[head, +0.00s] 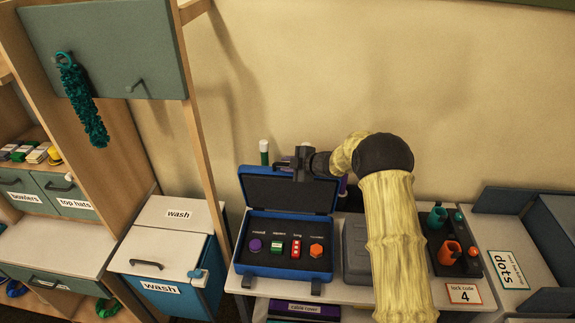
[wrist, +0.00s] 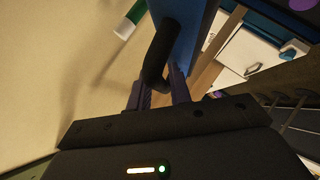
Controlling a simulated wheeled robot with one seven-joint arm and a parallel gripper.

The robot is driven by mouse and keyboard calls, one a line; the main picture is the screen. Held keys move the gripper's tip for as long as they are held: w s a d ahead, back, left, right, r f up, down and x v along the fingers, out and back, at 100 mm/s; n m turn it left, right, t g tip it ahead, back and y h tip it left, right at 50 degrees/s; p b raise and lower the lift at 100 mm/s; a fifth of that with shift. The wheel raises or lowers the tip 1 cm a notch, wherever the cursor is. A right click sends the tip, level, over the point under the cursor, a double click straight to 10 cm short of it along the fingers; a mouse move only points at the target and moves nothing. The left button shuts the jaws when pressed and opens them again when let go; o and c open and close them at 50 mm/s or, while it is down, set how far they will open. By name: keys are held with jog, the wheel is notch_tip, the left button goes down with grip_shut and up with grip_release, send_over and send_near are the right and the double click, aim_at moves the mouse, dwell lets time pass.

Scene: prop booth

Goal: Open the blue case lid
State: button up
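The blue case (head: 240,262) stands on the white counter. Its lid (head: 290,194) is raised, standing up at the back with its dark inside facing forward. The dark tray inside shows a purple round piece (head: 255,244), a green piece (head: 277,248), a red long piece (head: 296,247) and an orange piece (head: 316,250). My gripper (head: 302,172) is at the lid's top edge. In the wrist view, its fingers (wrist: 160,92) are on either side of the lid's black handle (wrist: 165,45), closed around it. The lid's blue outer side (wrist: 197,35) shows beside the handle.
A grey case (head: 355,250) sits right of the blue case, partly behind my arm. Orange and teal items (head: 451,252) stand farther right. A white-and-blue wash bin (head: 165,270) stands left. A green-and-white cylinder (head: 264,152) is behind the lid, near the wall.

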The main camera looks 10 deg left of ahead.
jog(key=shift+d+f, duration=0.1)
jog(key=shift+d, duration=0.05)
jog(key=b+v, duration=0.5)
jog(key=v, duration=1.2)
